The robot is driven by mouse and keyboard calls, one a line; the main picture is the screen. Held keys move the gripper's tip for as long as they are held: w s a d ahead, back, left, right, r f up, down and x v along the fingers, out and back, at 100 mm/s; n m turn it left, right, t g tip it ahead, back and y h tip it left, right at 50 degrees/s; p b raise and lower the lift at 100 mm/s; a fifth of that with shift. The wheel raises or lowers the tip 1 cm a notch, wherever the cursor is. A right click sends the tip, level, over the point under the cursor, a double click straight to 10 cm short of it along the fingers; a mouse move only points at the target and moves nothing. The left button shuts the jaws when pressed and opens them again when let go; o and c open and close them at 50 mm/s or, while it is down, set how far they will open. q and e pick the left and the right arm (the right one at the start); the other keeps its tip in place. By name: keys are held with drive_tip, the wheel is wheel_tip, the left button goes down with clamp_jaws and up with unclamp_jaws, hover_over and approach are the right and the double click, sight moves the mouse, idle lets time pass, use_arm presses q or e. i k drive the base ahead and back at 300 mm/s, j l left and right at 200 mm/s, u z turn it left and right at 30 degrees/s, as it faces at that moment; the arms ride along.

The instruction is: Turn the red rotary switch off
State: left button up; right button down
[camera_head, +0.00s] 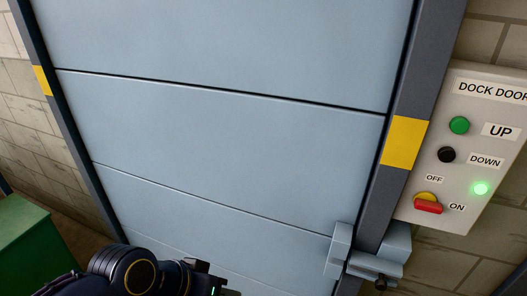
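The red rotary switch (428,207) is on the lower part of the dock door control panel (470,218) at the right. Its red handle lies nearly level over a yellow round base, with its right end towards the ON label (457,208). The OFF label (434,179) is above it. My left arm comes in at the bottom left. The wrist end of my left gripper (208,280) is at the bottom edge, far to the left of the switch and lower. Its fingers are not clearly shown. My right gripper is not in view.
The panel also has a green UP button (459,125), a black DOWN button (447,155) and a lit green lamp (481,188). A grey-blue door (230,110) fills the middle. A bracket (376,262) juts out below the panel. A green box (25,245) is at left.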

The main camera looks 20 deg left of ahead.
sight(426, 202)
drive_tip(key=j, duration=0.6)
drive_tip(key=k+j+z, duration=0.1)
drive_tip(key=j, duration=0.55)
